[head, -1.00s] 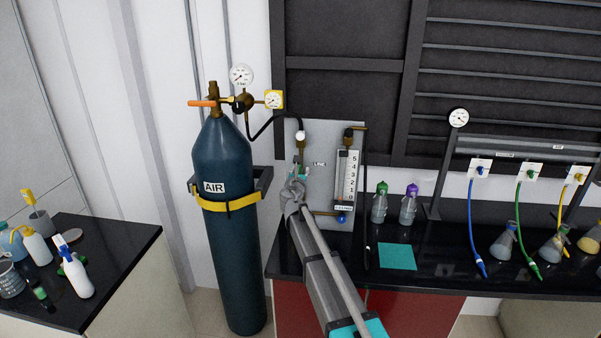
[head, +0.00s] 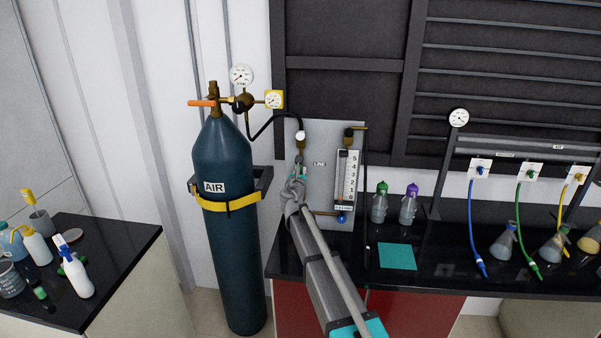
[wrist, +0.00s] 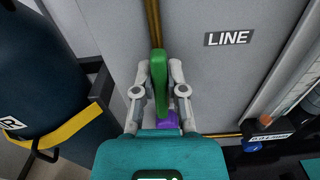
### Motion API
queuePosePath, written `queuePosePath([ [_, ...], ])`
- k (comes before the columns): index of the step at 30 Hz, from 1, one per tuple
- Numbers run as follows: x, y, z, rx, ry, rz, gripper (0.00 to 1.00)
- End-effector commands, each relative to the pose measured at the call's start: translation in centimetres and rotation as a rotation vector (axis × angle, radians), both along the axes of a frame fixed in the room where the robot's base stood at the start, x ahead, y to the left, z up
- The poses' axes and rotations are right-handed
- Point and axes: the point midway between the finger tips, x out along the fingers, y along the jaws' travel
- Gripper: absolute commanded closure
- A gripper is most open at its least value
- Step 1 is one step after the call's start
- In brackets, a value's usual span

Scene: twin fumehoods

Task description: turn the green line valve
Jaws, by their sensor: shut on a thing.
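The green line valve handle (wrist: 158,85) stands upright in the wrist view, in front of the grey panel and below a brass pipe. My gripper (wrist: 159,72) has one finger on each side of the handle and is shut on it. A small purple piece (wrist: 166,121) shows low between the fingers; I cannot tell what it belongs to. In the head view my gripper (head: 297,181) is at the left part of the panel (head: 325,190), below the brass fitting (head: 300,146). The handle is mostly hidden there by the gripper.
The AIR cylinder (head: 222,260) with its yellow strap stands close on the left. A flowmeter (head: 346,178) with a blue knob (head: 341,218) is just right of my gripper. Two capped bottles (head: 380,205) stand further right on the black bench.

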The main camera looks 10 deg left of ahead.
Motion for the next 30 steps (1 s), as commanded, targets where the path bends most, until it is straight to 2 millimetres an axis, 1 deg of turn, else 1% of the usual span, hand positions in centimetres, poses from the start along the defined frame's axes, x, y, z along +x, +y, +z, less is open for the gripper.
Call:
queuePosePath([
  [5, 0.0, -0.15, -0.02, 0.091, -0.003, 0.0, 1.0],
  [11, -0.01, -0.32, -0.08, 0.245, -0.009, 0.0, 1.0],
  [30, -0.05, -0.84, -0.51, 0.848, -0.03, 0.001, 1.0],
])
